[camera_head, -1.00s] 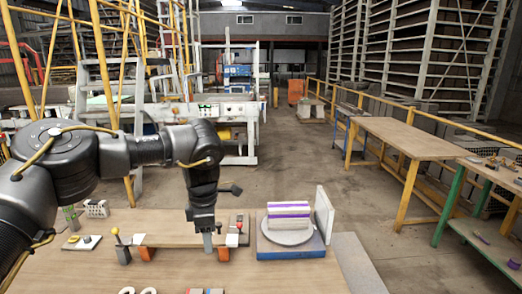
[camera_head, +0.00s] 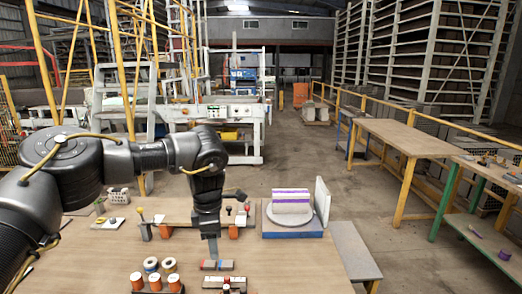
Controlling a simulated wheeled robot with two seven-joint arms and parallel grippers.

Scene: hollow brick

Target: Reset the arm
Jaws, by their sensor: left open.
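My left arm comes in from the left over the near wooden table (camera_head: 300,265). My left gripper (camera_head: 212,243) points down above the table, in front of the low wooden stand (camera_head: 180,212) with orange feet. It is close to a small grey and red-blue block (camera_head: 216,265); I cannot tell whether it touches. I see nothing held in it. A white block with purple stripes (camera_head: 291,201) sits on the round plate of a blue-based stand (camera_head: 292,232), right of the gripper. My right gripper does not show.
Orange-and-white spools (camera_head: 156,282) and tape rolls (camera_head: 151,264) stand at the table's front. A white upright panel (camera_head: 322,202) is beside the blue stand. Another wooden table (camera_head: 410,138) and a green-legged bench (camera_head: 490,215) stand at the right. The table's right front is clear.

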